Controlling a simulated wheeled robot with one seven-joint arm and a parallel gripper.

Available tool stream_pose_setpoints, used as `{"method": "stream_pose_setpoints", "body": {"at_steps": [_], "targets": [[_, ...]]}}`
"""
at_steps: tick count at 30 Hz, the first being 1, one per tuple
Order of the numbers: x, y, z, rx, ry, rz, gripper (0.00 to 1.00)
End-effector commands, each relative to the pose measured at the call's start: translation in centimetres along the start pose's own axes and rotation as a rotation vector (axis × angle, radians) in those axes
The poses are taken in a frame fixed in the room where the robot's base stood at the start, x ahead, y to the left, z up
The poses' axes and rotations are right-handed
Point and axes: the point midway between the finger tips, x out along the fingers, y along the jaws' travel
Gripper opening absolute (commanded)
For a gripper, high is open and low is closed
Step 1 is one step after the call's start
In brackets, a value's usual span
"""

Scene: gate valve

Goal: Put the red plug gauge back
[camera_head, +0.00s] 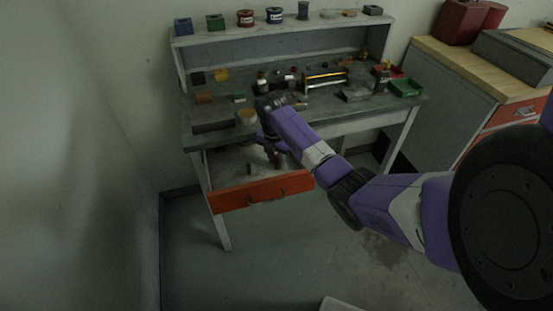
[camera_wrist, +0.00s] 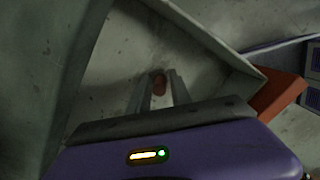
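A small red, rounded piece (camera_wrist: 160,85), seemingly the red plug gauge, shows end-on between my fingers in the wrist view. My gripper (camera_wrist: 161,82) points down with its two fingers apart. A gap shows beside the red piece, so the fingers do not seem closed on it. Whether it stands on the drawer floor or sits higher I cannot tell. In the head view my gripper (camera_head: 276,160) is low over the open drawer (camera_head: 228,164) with the orange front (camera_head: 262,192). The red piece cannot be made out there.
The workbench top (camera_head: 225,137) above carries many small parts, a red bin (camera_head: 388,71) and a green bin (camera_head: 406,88). The drawer walls (camera_wrist: 205,38) are close around my gripper.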

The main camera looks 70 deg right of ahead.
Motion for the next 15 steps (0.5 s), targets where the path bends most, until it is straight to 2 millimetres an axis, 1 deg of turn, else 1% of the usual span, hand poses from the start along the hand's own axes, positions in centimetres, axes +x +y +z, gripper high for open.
{"method": "stream_pose_setpoints", "body": {"at_steps": [1,2,11,15], "targets": [[-0.05,0.01,0.02,0.0,0.0,0.0,0.38],[-0.05,0.01,0.02,0.0,0.0,0.0,0.42],[-0.13,0.02,0.04,0.0,-0.001,0.001,0.42],[-0.93,0.07,0.11,0.0,-0.001,0.002,0.42]]}}
